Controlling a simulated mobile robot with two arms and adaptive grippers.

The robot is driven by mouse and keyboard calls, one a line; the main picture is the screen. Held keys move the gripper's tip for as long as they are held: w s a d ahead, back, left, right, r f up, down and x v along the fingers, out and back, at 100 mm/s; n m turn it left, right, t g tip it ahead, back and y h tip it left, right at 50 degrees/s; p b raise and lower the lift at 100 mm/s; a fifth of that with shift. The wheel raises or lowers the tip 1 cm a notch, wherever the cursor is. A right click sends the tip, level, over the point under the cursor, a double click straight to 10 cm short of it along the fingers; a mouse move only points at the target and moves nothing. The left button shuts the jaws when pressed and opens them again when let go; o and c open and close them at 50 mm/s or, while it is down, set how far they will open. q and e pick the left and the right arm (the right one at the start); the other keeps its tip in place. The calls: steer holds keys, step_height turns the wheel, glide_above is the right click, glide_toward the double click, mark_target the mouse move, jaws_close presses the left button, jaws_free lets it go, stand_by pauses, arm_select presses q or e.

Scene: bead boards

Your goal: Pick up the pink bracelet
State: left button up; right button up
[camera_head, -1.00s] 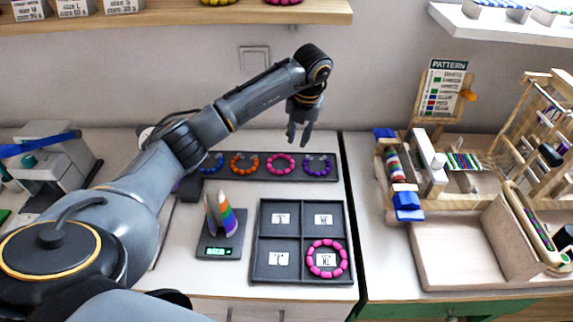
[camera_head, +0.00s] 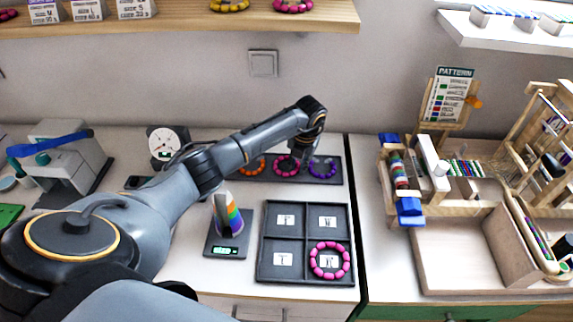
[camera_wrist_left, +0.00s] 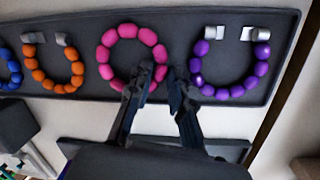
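A pink bracelet (camera_head: 286,168) lies on the dark grey rack (camera_head: 335,158) at the back of the table, between the orange bracelet (camera_head: 254,165) and the purple bracelet (camera_head: 322,171). My left gripper (camera_head: 303,166) is down at its right side. In the left wrist view, the pink bracelet (camera_wrist_left: 105,52) is a ring of beads. The fingers of my left gripper (camera_wrist_left: 160,74) stand apart at its lower right edge, one fingertip overlapping the beads; contact cannot be told. Another pink bracelet (camera_head: 330,261) lies in the lower right compartment of the sorting tray (camera_head: 265,243). My right gripper is not in view.
A scale (camera_head: 215,246) with a striped cone (camera_head: 228,216) stands in front of the rack. A dial gauge (camera_head: 166,146) stands behind my left arm. A wooden shelf (camera_head: 180,30) hangs above. Wooden bead looms fill the right table.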

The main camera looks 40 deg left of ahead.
mark_target(297, 167)
arm_select(q)
jaws_close()
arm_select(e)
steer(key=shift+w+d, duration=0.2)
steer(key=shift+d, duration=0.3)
arm_select(q)
steer(key=shift+r, duration=0.1)
steer(key=shift+w+r, duration=0.1)
steer(key=shift+r, duration=0.4)
step_height(297, 167, up, 2)
steer(key=shift+r, duration=0.15)
steer(key=s+d+r+b, duration=0.3)
steer(key=s+d+r, duration=0.6)
steer(key=d, duration=0.1)
steer(key=shift+s+d+r, duration=0.25)
steer(key=shift+d+r, duration=0.05)
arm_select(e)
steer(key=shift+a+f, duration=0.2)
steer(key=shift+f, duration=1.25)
